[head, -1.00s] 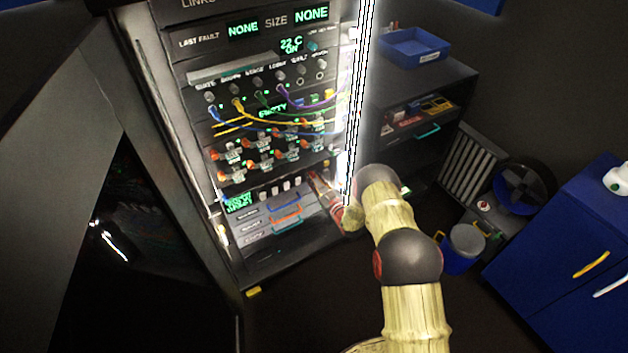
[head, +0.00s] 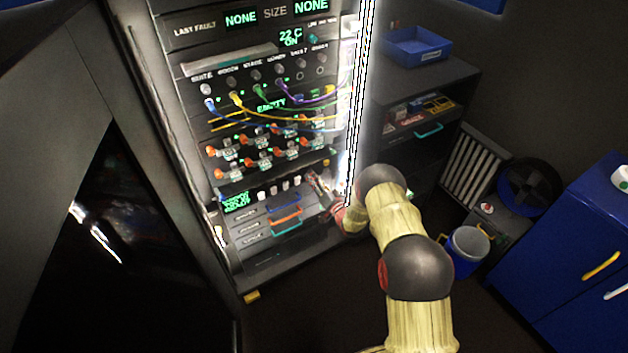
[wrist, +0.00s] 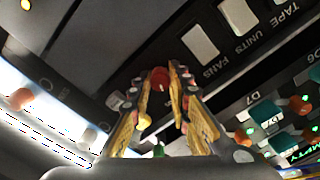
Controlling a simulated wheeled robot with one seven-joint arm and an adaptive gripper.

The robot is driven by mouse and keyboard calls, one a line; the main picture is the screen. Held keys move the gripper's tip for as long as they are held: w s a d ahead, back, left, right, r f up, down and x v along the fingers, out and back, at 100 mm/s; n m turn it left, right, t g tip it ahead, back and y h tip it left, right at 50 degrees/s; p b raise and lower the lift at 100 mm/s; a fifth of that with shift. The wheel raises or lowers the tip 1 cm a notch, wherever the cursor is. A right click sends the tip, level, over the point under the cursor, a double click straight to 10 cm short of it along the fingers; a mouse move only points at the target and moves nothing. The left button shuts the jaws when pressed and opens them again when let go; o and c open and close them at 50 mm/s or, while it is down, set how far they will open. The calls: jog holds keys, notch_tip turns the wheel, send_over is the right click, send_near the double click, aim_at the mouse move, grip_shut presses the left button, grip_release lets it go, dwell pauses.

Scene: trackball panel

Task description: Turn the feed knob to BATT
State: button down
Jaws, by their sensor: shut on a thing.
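A red knob (wrist: 160,78) shows between the fingertips of my gripper (wrist: 160,85) in the wrist view. The gripper's yellow fingers are closed in on its two sides. No feed or BATT label is legible beside it, so its pointing direction cannot be told. In the head view my gripper (head: 318,187) is at the lower right of the rack panel (head: 262,178), beside the row of white switches (head: 273,189). The knob is hidden there by the gripper and wrist.
White rocker switches (wrist: 200,42) marked FANS and TAPE UNITS sit close by. Cables (head: 262,112) and orange-handled connectors (head: 230,152) are above. A bright light strip (head: 357,100) runs along the rack's right edge. A blue bin (head: 418,47) stands on the bench behind.

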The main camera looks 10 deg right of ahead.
jog(key=shift+m, duration=0.6)
jog(key=c, duration=1.7)
grip_release()
jog(key=shift+o, duration=0.2)
jog(key=v, duration=1.2)
